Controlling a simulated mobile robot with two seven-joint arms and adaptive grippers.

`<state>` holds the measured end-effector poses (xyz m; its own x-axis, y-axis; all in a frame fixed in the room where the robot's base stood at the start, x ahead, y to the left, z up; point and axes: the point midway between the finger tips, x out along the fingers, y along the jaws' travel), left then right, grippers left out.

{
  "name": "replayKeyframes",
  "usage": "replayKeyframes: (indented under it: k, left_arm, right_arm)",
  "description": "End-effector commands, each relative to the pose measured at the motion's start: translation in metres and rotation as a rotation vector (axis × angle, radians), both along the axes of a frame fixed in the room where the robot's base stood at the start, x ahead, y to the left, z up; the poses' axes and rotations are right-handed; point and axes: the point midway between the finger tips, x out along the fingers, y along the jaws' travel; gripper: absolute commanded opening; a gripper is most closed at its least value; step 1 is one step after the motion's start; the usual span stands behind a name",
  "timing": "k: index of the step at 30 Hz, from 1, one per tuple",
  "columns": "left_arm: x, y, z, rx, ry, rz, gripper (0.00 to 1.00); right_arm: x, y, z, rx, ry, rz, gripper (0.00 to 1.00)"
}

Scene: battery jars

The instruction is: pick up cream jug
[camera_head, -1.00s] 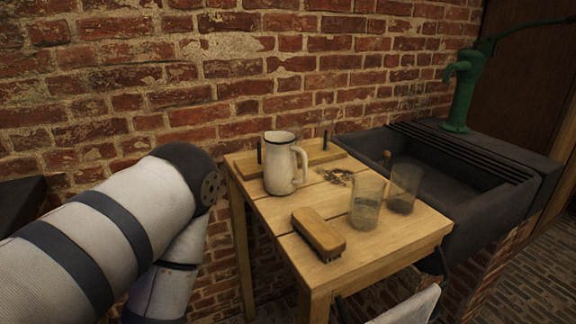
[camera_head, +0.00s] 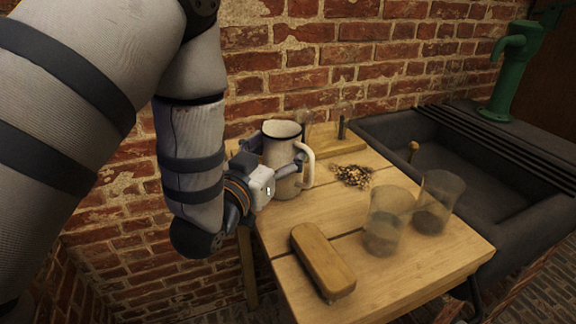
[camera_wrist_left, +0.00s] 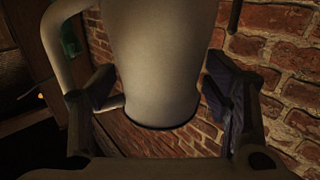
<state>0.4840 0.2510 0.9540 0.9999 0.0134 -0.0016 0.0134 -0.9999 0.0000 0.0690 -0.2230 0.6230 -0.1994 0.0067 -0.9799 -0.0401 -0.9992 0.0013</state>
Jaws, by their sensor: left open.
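The cream jug (camera_head: 284,146), with a dark rim and a handle on its right, stands upright on the wooden table (camera_head: 330,222) near the brick wall. My left gripper (camera_head: 280,168) is at the jug's near side, with its fingers spread around the lower body. In the left wrist view the jug (camera_wrist_left: 160,65) fills the middle between the two open fingers of the gripper (camera_wrist_left: 155,100), with its handle toward the left finger. A gap shows between the jug and the right finger; contact at the left finger is unclear. My right gripper is not in view.
A wooden-backed brush or block (camera_head: 322,262) lies at the table's front. Two glass jars (camera_head: 385,220) (camera_head: 438,203) stand to the right. A small pile of bits (camera_head: 352,176) lies behind them. A dark sink (camera_head: 470,170) adjoins the table.

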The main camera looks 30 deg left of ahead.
Motion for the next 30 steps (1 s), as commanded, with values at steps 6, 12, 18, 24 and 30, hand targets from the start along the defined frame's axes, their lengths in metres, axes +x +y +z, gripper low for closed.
replayKeyframes:
  k: [6,12,18,24,30]
  left_arm:
    - [0.044,0.0,-0.001,0.0,-0.001,0.0,0.71]
    - [0.054,0.001,0.0,-0.001,0.0,0.0,0.71]
    - [0.053,0.001,0.001,-0.001,-0.001,0.0,0.48]
    - [0.053,0.001,0.001,-0.001,-0.001,0.0,0.18]
    - [0.053,0.0,0.002,-0.001,-0.003,0.0,0.18]
  right_arm:
    - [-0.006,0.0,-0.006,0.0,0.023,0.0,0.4]
    - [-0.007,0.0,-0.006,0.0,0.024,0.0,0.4]
    - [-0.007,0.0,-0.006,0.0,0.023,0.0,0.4]
    - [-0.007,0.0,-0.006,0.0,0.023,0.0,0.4]
    - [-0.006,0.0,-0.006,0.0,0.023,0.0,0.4]
